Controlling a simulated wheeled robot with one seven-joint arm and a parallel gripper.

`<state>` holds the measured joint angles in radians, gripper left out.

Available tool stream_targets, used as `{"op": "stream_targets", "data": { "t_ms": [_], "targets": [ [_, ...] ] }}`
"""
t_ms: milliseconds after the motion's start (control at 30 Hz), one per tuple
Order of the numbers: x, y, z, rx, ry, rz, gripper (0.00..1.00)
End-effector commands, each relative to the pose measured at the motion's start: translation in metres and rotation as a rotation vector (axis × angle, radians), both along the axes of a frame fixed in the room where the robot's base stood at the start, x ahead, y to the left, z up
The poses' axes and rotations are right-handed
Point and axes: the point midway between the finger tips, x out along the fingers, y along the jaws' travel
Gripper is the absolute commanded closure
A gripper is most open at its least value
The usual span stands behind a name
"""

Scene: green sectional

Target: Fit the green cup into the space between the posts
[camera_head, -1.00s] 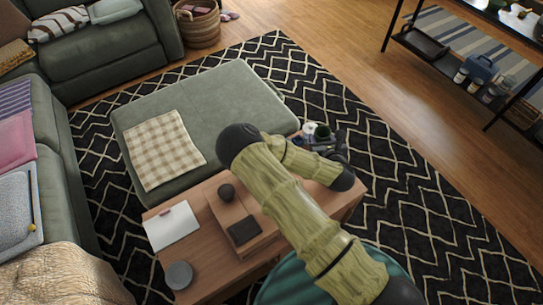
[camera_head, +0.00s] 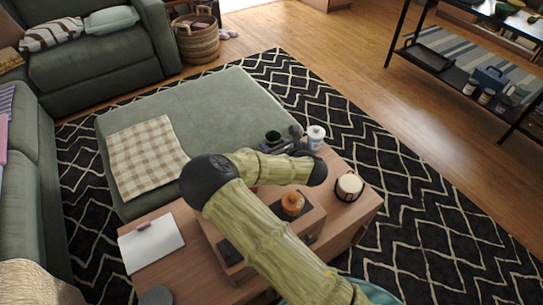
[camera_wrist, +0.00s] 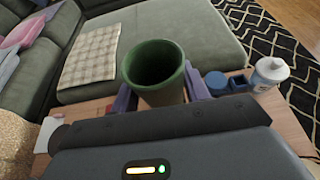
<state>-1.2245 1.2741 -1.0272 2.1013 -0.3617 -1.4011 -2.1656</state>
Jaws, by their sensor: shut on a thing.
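The green cup (camera_wrist: 155,70) is upright with its open mouth showing, between the two purple fingers of my gripper (camera_wrist: 160,92) in the wrist view. The gripper is shut on it. In the head view the cup (camera_head: 272,136) and my gripper (camera_head: 281,144) show small beyond my arm, near the far edge of the wooden table (camera_head: 336,166). I cannot make out the posts for certain. A round blue thing (camera_wrist: 217,82) stands just right of the right finger, with a darker blue thing (camera_wrist: 240,83) beside it. The cup's base is hidden.
A white bottle (camera_wrist: 269,74) stands at the right; it shows at the table's corner (camera_head: 314,137). A white-topped jar (camera_head: 349,186) stands near the right edge, an orange jar (camera_head: 292,203) on a raised wooden box. A green ottoman (camera_head: 215,110) lies behind the table.

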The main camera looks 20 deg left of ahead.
Motion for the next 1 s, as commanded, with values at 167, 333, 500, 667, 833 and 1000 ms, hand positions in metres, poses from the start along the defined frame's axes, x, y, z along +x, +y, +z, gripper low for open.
{"op": "stream_targets", "data": {
  "t_ms": [167, 333, 500, 667, 833, 1000],
  "targets": [
    [-0.002, 0.008, -0.005, 0.0, 0.0, 0.022, 0.77],
    [-0.002, 0.007, -0.003, 0.0, 0.0, 0.021, 0.77],
    [-0.002, 0.007, -0.005, 0.0, 0.0, 0.021, 0.77],
    [-0.002, 0.007, -0.012, 0.0, 0.0, 0.021, 0.77],
    [-0.002, 0.007, -0.026, 0.0, 0.0, 0.02, 0.77],
    [-0.002, 0.007, -0.04, 0.0, 0.0, 0.02, 0.77]
  ]
}}
